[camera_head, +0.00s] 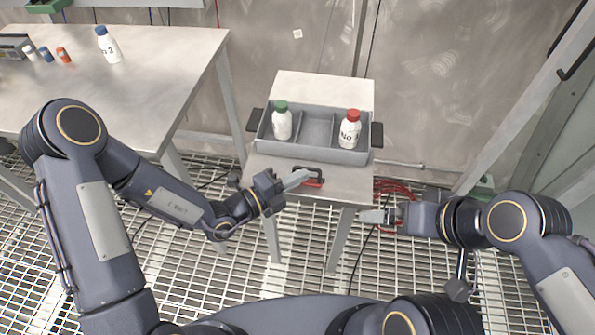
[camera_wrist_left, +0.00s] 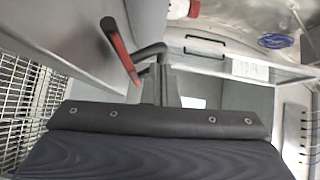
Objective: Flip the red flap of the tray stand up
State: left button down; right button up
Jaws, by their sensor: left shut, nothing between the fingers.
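The tray stand (camera_head: 345,185) is a small grey table. The red flap (camera_head: 313,184) sits near its front edge, beside a black bracket. In the left wrist view, the flap (camera_wrist_left: 122,52) is a slim red strip standing at a slant next to a grey surface. My left gripper (camera_head: 302,178) is shut and empty, its tips right at the flap; I cannot tell whether they touch it. My right gripper (camera_head: 368,215) is off the stand's front right corner, empty, and its finger gap is not clear.
A grey tray (camera_head: 318,153) with black side handles stands on the stand, holding a green-capped bottle (camera_head: 282,122) at left and a red-capped bottle (camera_head: 349,129) at right. A bench (camera_head: 165,75) at left bears a blue-capped bottle (camera_head: 108,46). Red cable (camera_head: 392,190) lies right of the stand.

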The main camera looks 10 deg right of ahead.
pick_arm(q)
jog(key=w+n+g+y+p, duration=0.1)
jog(key=p, duration=0.3)
jog(key=w+r+n+g+y+p, duration=0.1)
jog(key=p, duration=0.2)
jog(key=w+d+r+n+g+y+p, duration=0.1)
jog(key=p, duration=0.3)
jog(key=shift+w+n+p, duration=0.15)
jog(key=shift+n+p, duration=0.2)
jog(key=shift+n, duration=0.05)
jog(key=shift+w+d+f+n+g+y+p, duration=0.1)
jog(key=shift+w+f+n+g+y+p, duration=0.25)
jog(key=shift+g+p, duration=0.2)
jog(key=shift+w+d+f+p, duration=0.1)
jog(key=shift+w+p, duration=0.1)
jog(key=shift+w, duration=0.15)
jog(key=shift+w+d+f+p, duration=0.1)
jog(key=shift+w+p, duration=0.1)
jog(key=shift+w, duration=0.15)
jog(key=shift+w, duration=0.1)
